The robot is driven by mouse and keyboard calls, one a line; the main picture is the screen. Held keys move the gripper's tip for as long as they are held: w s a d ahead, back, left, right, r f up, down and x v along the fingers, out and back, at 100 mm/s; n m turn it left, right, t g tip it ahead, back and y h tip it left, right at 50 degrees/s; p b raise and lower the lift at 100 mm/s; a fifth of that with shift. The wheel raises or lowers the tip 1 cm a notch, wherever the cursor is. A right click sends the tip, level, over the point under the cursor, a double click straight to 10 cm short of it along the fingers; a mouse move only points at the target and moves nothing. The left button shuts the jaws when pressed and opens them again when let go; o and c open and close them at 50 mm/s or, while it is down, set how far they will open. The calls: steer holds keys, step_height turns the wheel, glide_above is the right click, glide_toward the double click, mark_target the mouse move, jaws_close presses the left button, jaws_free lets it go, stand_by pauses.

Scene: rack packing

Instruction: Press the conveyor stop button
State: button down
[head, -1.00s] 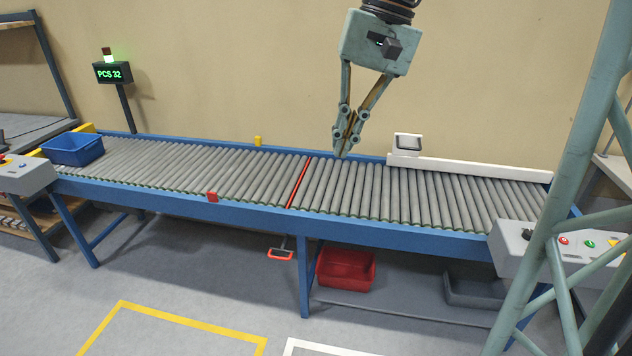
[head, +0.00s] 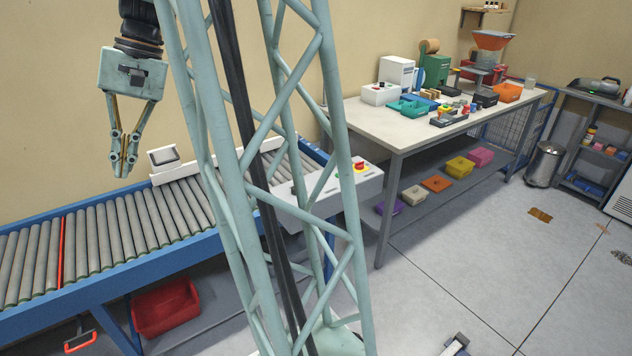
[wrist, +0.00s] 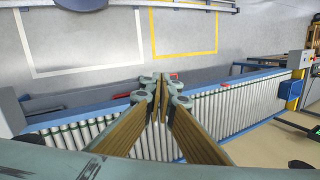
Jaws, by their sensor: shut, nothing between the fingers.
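A grey control box (head: 352,188) stands at the right end of the roller conveyor (head: 130,235) in the head view, partly behind my column. It carries a red mushroom button (head: 361,167) on a yellow base and smaller buttons beside it. I cannot read which is the stop button. My gripper (head: 124,170) is shut and empty, pointing down above the rear of the conveyor, left of the box and well apart from it. In the wrist view the gripper (wrist: 160,85) has its fingertips together over the rollers.
A small screen (head: 164,157) stands at the conveyor's back edge, near my gripper. A workbench (head: 375,128) with several bins and machines is beyond the box. A red bin (head: 166,308) is under the conveyor. A blue bin (wrist: 291,89) shows in the wrist view. The floor at right is mostly open.

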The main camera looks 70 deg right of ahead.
steer(key=s+d+f+m+t+p, duration=0.1)
steer(key=s+d+f+m, duration=0.15)
steer(key=d, duration=0.75)
steer(key=s+d+f+m+t+p, duration=0.1)
steer(key=s+d+f+m+t, duration=0.2)
steer(key=d, duration=0.7)
steer(key=s+d+f+m+p, duration=0.1)
steer(key=s+d+f+m, duration=0.2)
steer(key=d, duration=0.8)
steer(key=s+d+f+m+t+h+p, duration=0.1)
steer(key=s+d+f+m, duration=0.3)
steer(key=s+d, duration=0.7)
steer(key=s+d+f+m+t+h+p, duration=0.1)
steer(key=s+d+f+m, duration=0.3)
steer(key=s+d+f, duration=0.4)
steer(key=s+d+h, duration=0.1)
steer(key=s+d, duration=0.2)
steer(key=shift+s+d+f+t+h, duration=0.25)
steer(key=shift+s+d+t+h, duration=0.05)
steer(key=shift+t+h, duration=0.1)
steer(key=shift+f, duration=0.1)
steer(key=shift+f+b, duration=1.15)
steer(key=shift+f, duration=1.95)
steer(key=shift+f+b, duration=0.8)
steer(key=shift+f, duration=0.4)
steer(key=shift+f+b, duration=0.45)
steer(key=shift+f, duration=0.15)
